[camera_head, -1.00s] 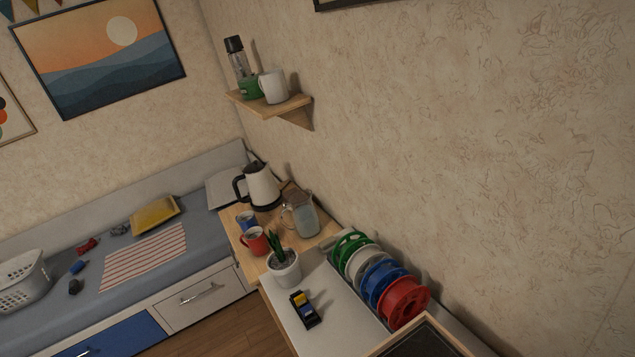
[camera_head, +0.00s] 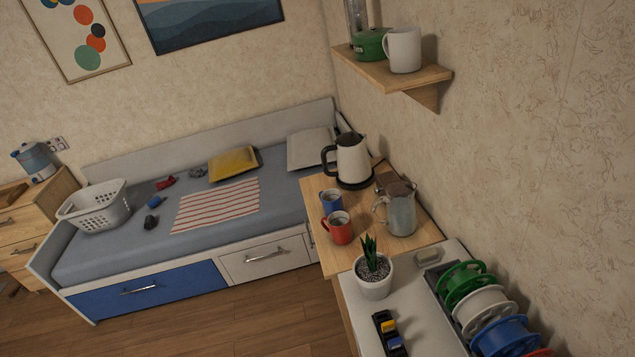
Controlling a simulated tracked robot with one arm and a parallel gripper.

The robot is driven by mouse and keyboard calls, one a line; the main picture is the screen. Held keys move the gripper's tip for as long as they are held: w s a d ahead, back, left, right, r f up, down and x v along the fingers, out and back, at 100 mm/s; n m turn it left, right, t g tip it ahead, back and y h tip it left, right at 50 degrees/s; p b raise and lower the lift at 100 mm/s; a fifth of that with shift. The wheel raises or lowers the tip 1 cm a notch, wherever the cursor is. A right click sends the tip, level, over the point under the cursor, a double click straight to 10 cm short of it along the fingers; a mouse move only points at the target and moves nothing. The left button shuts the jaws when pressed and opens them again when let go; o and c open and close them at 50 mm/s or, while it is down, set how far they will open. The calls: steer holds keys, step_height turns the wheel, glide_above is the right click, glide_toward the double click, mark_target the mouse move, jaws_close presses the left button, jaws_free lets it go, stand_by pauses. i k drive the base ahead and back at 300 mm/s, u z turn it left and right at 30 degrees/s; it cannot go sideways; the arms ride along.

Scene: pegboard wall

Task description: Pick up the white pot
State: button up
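A white pot (camera_head: 374,280) with a green spiky plant and pale gravel in it stands upright on a white-topped surface (camera_head: 431,325), right of the picture's middle. It is close to that surface's far left corner, where a wooden table begins. Nothing hides the pot's near side. My gripper does not show in the view.
Near the pot are a black holder with yellow and blue pieces (camera_head: 389,335) and a rack of coloured spools (camera_head: 480,308). Behind stand a red mug (camera_head: 338,228), a blue mug (camera_head: 332,202), a glass pitcher (camera_head: 401,212) and a kettle (camera_head: 352,162). Open floor (camera_head: 230,325) lies left.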

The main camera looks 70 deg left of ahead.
mark_target(372, 271)
steer(key=u, duration=2.15)
steer(key=k, duration=1.55)
steer(key=z, duration=0.6)
steer(key=i, duration=1.5)
